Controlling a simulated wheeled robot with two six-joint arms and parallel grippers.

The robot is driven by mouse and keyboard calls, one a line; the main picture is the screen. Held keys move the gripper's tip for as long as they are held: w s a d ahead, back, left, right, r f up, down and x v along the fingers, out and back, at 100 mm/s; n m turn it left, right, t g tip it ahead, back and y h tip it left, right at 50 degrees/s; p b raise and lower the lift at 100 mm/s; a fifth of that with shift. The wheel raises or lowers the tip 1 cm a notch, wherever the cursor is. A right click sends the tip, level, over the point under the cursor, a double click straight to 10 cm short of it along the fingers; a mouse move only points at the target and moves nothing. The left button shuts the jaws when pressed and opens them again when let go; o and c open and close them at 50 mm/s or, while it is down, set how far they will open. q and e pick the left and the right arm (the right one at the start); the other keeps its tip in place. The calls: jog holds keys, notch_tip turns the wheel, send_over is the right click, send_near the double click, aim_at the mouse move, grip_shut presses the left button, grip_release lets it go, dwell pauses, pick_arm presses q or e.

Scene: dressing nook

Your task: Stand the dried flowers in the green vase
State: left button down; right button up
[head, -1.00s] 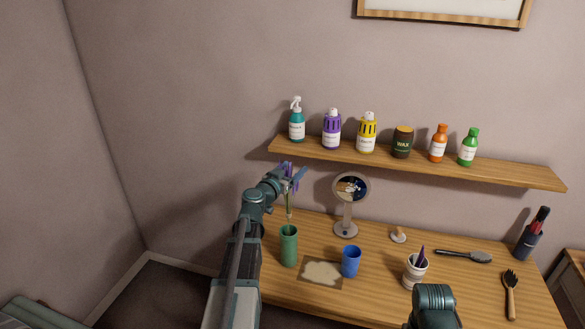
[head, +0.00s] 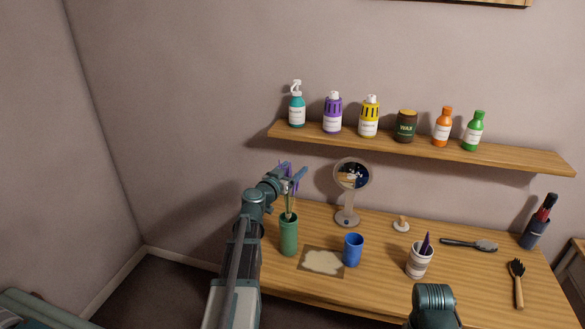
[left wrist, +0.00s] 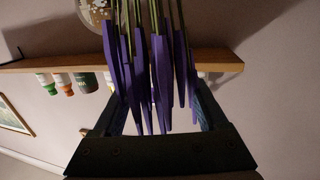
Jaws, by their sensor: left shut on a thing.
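The dried flowers are purple heads on thin green-brown stems (head: 290,203). My left gripper (head: 293,179) is shut on them near the heads and holds them roughly upright above the green vase (head: 289,236). The lower stems reach the vase's mouth and seem to go into it; their ends are hidden. In the left wrist view the purple flower heads (left wrist: 150,75) fill the space between the fingers. The vase stands upright at the left of the table. My right gripper is not in view; only part of my right arm shows at the bottom.
A tan mat (head: 322,262) and a blue cup (head: 353,250) stand right of the vase, with a round mirror (head: 351,175) behind. A white cup (head: 419,261), brushes and a dark holder (head: 534,235) are farther right. A shelf (head: 440,150) with several bottles hangs above.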

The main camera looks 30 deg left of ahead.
pick_arm(q)
grip_release()
jog(key=s+r+p, duration=0.1)
jog(key=s, duration=1.2)
jog(key=shift+s+r+p, duration=0.3)
jog(key=shift+s, duration=0.1)
jog(key=shift+d, duration=0.15)
dwell(0.4)
jog(key=s+d+f+m+g+h, duration=0.15)
jog(key=d+f+g, duration=0.3)
jog(key=d, duration=0.55)
jog(key=d+f+m+g+h, duration=0.25)
jog(key=d+f, duration=0.25)
jog(key=d, duration=0.5)
jog(key=s+d+f+m+g+h, duration=0.1)
jog(key=d+f+g+h, duration=0.25)
jog(key=d, duration=0.75)
jog(key=s+d+f+g+y, duration=0.3)
jog(key=s+f+y, duration=0.1)
jog(key=s, duration=0.3)
jog(key=s+d+f+n+g+y, duration=0.1)
jog(key=s+d+f+g+y, duration=0.2)
jog(key=s, duration=0.4)
jog(key=shift+f+g+y, duration=0.35)
jog(key=shift+g+y, duration=0.3)
jog(key=shift+y, duration=0.1)
